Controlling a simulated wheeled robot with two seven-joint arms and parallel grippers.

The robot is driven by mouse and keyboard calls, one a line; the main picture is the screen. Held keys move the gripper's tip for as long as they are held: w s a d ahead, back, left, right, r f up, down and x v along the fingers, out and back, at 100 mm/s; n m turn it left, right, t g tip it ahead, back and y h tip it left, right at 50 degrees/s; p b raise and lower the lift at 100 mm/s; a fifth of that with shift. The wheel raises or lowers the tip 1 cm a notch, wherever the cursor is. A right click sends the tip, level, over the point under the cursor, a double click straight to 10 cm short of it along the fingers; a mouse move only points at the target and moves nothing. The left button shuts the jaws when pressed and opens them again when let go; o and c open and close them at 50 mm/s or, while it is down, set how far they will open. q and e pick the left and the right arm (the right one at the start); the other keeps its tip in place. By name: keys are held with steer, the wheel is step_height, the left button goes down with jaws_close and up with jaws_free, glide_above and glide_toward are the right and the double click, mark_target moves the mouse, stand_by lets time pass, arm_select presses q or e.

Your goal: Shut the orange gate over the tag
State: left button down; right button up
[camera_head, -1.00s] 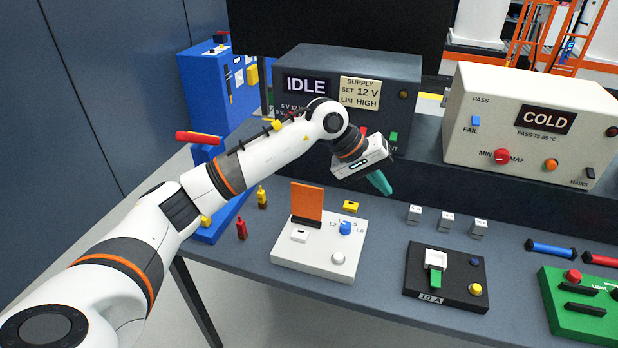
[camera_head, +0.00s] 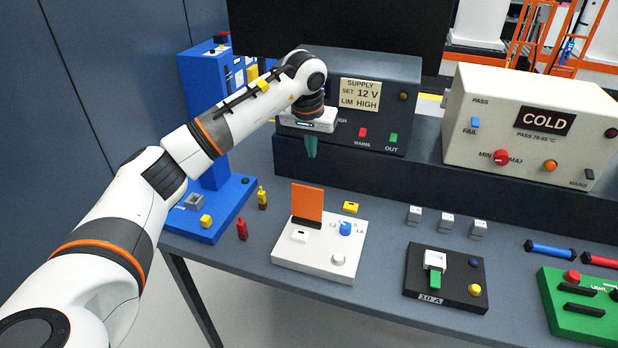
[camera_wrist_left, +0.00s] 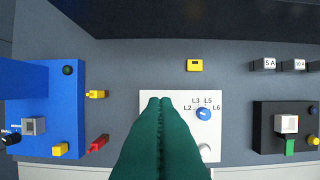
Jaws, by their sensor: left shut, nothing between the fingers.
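The orange gate (camera_head: 307,204) stands upright at the back left of a white panel (camera_head: 318,264). In front of the gate on the panel is a small white block with a dark mark (camera_head: 299,236); I cannot tell whether this is the tag. My left gripper (camera_head: 311,148) is above and behind the gate, its green fingers shut, empty and pointing down. In the left wrist view, the shut fingers (camera_wrist_left: 160,100) cover the left part of the white panel (camera_wrist_left: 215,135), and the gate does not show there. My right gripper is not in view.
The panel also has a blue knob (camera_head: 346,229) and a grey knob (camera_head: 338,258). A yellow block (camera_head: 351,207) lies behind it. A black fuse panel (camera_head: 446,277) is to the right. The supply box (camera_head: 385,75) stands behind.

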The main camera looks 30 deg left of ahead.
mark_target(307, 203)
arm_select(q)
steer(key=p+x, duration=0.3)
steer(key=x, duration=0.6)
steer(key=s, duration=0.1)
steer(key=s+p, duration=0.1)
steer(key=s+d, duration=0.1)
steer(key=s, duration=0.1)
steer(key=shift+r+p, duration=0.3)
steer(key=shift+r, duration=0.1)
